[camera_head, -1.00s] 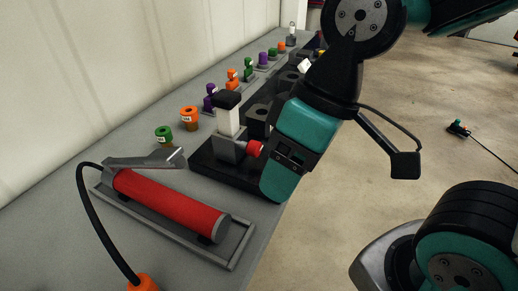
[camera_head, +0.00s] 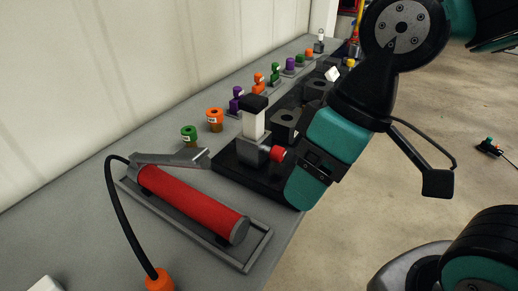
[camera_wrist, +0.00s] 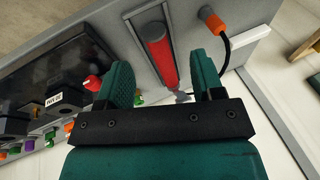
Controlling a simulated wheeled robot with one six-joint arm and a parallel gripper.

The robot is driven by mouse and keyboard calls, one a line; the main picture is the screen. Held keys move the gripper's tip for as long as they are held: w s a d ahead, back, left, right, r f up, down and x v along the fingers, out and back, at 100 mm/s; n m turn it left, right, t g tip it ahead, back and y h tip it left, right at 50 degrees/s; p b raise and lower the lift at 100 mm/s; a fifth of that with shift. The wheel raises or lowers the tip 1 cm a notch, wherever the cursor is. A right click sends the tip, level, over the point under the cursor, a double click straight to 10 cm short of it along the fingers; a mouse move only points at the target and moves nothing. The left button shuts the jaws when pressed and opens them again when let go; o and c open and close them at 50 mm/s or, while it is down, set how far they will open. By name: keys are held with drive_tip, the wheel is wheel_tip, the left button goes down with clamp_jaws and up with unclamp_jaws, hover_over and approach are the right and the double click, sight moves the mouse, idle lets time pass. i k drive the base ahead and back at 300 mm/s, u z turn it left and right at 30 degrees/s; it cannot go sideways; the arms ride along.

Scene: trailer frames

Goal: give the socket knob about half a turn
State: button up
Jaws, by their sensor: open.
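The red socket knob (camera_head: 277,154) sticks out from the side of a grey block with a white post and black cap (camera_head: 253,118), on a black base (camera_head: 232,168). My gripper (camera_head: 300,185) is just right of the knob in the head view, apart from any hold on it. In the wrist view my gripper (camera_wrist: 160,60) is open, with two teal fingers spread and nothing held between them. There the red knob (camera_wrist: 92,83) lies left of the left finger, outside the jaws. Part of the black base is hidden behind my gripper.
A red cylinder (camera_head: 190,202) lies in a grey tray (camera_head: 245,262), with a black cable to an orange plug (camera_head: 159,281). Green (camera_head: 189,134) and orange (camera_head: 215,118) caps and several other small parts line the bench towards the wall. Open floor (camera_head: 370,200) lies right.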

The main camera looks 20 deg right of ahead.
sight(276, 154)
drive_tip(key=u, duration=0.5)
drive_tip(key=k, duration=1.2)
drive_tip(key=z, duration=0.15)
drive_tip(key=i, duration=0.8)
drive_tip(key=z, duration=0.2)
